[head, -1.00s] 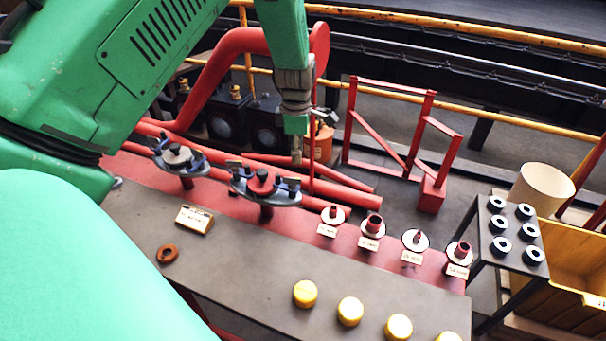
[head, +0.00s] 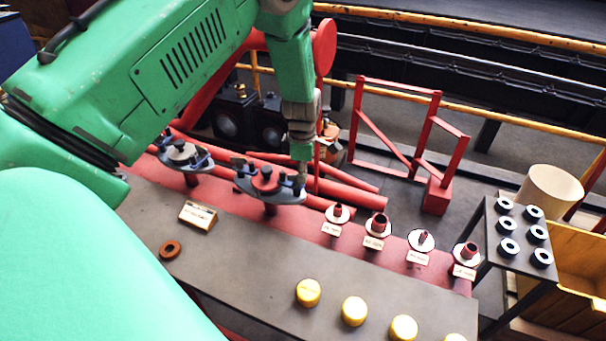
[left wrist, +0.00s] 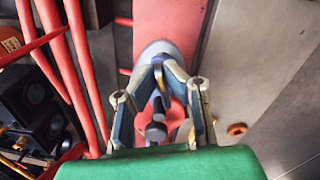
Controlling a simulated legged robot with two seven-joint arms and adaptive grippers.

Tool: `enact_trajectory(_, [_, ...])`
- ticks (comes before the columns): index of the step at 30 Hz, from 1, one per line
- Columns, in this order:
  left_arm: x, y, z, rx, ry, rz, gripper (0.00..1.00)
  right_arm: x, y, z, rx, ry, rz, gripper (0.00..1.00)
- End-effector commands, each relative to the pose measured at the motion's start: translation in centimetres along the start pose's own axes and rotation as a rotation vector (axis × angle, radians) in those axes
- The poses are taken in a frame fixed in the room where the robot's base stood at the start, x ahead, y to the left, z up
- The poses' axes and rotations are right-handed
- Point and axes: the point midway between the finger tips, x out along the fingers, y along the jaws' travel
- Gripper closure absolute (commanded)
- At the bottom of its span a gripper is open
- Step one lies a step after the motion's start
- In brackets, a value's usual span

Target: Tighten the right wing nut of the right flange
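The right flange (head: 252,183) is a grey-blue oval plate with a red centre on a red post, with dark blue wing nuts on it. Its right wing nut (head: 299,186) is directly below my left gripper (head: 302,172), which points down at it. In the left wrist view, the fingers of my left gripper (left wrist: 163,70) slant in on both sides of a blue wing nut part (left wrist: 160,84). The flange's red centre (left wrist: 177,112) shows behind them. Whether the fingertips touch the nut is unclear. My right gripper is out of view.
A second, similar flange (head: 186,158) stands to the left. Labelled red fittings (head: 378,225) and yellow caps (head: 354,310) line the bench to the right. An orange ring (head: 170,249) lies on the bench. Red pipes (head: 345,190) run behind the flanges.

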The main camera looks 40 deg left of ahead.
Motion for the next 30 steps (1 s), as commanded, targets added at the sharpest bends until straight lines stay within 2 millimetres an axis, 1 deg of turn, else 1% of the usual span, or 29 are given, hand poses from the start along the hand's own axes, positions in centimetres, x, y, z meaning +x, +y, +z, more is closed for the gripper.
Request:
enact_trajectory(8, [-0.1, 0.1, 0.0, 0.011, 0.0, 0.003, 1.0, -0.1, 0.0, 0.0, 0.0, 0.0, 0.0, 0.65])
enact_trajectory(14, [-0.2, 0.0, 0.0, 0.078, -0.001, 0.003, 1.0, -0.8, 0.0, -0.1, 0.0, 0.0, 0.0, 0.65])
enact_trajectory(20, [-0.3, -0.1, 0.0, 0.218, 0.0, 0.003, 1.0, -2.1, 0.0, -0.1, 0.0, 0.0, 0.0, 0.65])
enact_trajectory(30, [-0.3, -0.6, -0.2, 0.537, -0.001, 0.006, 1.0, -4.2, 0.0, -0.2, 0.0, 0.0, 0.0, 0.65])
